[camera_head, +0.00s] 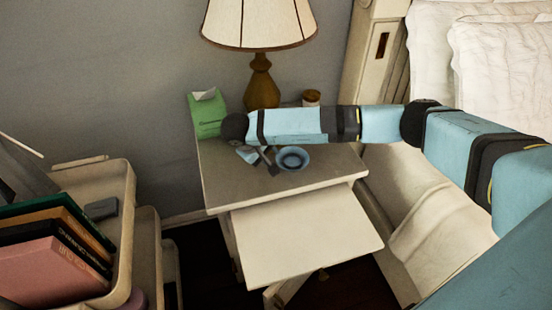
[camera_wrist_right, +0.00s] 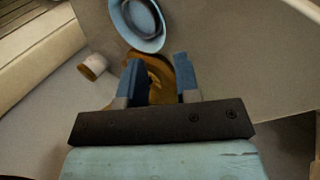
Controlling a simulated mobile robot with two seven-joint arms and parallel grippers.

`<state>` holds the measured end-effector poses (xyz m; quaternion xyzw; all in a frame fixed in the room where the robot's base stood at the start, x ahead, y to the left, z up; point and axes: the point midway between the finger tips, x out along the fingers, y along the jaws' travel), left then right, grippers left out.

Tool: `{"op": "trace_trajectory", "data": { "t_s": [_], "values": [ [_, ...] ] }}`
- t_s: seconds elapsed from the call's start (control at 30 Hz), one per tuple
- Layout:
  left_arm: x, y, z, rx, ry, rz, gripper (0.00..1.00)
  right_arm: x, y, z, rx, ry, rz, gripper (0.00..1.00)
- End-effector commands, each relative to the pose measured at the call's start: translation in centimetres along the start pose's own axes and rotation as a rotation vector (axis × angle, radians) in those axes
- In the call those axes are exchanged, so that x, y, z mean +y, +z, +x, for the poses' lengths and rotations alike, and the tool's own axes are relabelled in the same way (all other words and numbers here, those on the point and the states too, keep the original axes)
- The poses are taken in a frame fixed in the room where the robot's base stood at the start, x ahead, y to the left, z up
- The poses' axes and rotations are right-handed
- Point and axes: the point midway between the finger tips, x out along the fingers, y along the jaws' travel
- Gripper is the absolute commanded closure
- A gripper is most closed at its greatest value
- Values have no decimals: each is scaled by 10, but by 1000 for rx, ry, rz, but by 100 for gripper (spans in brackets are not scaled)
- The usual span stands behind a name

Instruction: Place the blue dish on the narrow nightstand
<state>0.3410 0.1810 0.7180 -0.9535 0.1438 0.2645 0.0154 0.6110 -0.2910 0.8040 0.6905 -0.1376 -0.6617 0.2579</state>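The blue dish (camera_head: 293,158) is a small round bowl, upright on the top of the nightstand (camera_head: 330,175) near its front edge. My right gripper (camera_head: 258,158) is over the nightstand, just left of the dish in the head view, with my forearm passing behind the dish. In the right wrist view, the fingers of the right gripper (camera_wrist_right: 161,78) are apart with nothing held between them. The dish (camera_wrist_right: 140,22) lies beyond the fingertips there, apparently free of them. My left gripper is out of view.
A lamp (camera_head: 261,82), a green tissue box (camera_head: 207,114) and a small jar (camera_head: 311,98) stand at the nightstand's back. A pale drawer or shelf (camera_head: 305,235) juts out in front. A book cart (camera_head: 125,215) is left; the bed (camera_head: 500,60) is right.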

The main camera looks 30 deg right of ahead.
Motion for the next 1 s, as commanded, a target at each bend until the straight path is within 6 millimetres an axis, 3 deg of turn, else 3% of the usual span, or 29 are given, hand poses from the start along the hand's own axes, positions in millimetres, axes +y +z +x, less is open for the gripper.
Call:
{"op": "trace_trajectory", "data": {
  "t_s": [0.1,0.27,0.33,0.37,0.47,0.57,0.6,0.7,0.8,0.9,1.0],
  "values": [
    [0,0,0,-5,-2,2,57,0,-1,-21,3,0,0,70],
    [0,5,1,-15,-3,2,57,-2,0,-35,1,-5,-1,70],
    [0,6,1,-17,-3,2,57,-13,4,-36,-4,-42,5,70],
    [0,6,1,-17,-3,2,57,-23,7,-35,-8,-76,9,70],
    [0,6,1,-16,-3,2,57,-77,26,-36,-45,-271,52,70],
    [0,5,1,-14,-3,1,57,-156,61,-54,-160,-590,157,70],
    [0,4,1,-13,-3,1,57,-188,79,-68,-240,-738,218,70],
    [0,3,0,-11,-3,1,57,-251,118,-118,-517,-1085,407,70],
    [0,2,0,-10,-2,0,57,-282,144,-177,-891,-1365,618,70],
    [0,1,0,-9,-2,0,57,-286,154,-227,-1353,-1558,836,70],
    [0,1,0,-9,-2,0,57,-268,149,-257,-1894,-1638,1039,70]
  ]
}}
